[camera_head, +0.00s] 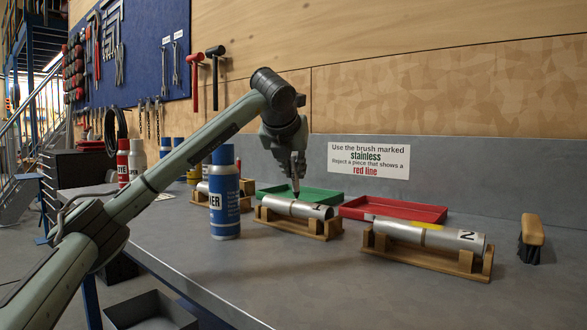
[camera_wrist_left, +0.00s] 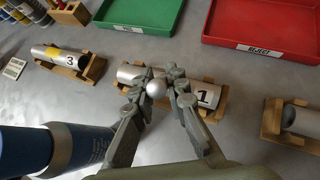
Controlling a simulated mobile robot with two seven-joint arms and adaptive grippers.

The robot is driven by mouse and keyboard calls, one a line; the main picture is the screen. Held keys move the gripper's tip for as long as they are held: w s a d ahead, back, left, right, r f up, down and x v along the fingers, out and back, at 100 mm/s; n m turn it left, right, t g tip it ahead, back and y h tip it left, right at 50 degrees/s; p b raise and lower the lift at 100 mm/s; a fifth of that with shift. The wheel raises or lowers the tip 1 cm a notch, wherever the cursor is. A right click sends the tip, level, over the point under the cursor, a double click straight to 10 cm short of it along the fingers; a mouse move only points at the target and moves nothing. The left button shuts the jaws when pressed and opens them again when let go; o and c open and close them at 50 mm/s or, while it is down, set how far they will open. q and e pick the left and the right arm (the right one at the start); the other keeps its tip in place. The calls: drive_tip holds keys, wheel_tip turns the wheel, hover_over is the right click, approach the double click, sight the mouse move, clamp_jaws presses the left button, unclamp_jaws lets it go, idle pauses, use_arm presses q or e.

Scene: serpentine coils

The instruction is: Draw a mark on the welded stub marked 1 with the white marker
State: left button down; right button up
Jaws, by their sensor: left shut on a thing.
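The stub marked 1 (camera_head: 285,206) lies level in a wooden cradle (camera_head: 318,229) on the bench. In the left wrist view the stub (camera_wrist_left: 207,96) shows its number 1 at the right end. My left gripper (camera_head: 297,178) is above it, shut on a slim marker (camera_head: 296,187) that points down at the stub's top. In the left wrist view the gripper (camera_wrist_left: 157,88) holds the marker (camera_wrist_left: 156,89) end-on, a pale round end showing. I cannot tell if its tip touches the metal. No mark is visible there. My right gripper is out of view.
A blue can (camera_head: 225,205) stands just left of the cradle. Stub 2 (camera_head: 425,235) lies to the right, and stub 3 (camera_wrist_left: 52,53) to the left. A green tray (camera_head: 325,196) and a red tray (camera_head: 395,210) are behind. A brush (camera_head: 532,232) is far right.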

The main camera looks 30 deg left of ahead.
use_arm(q)
drive_tip(key=shift+r+p, duration=2.3)
drive_tip(key=shift+r, duration=0.65)
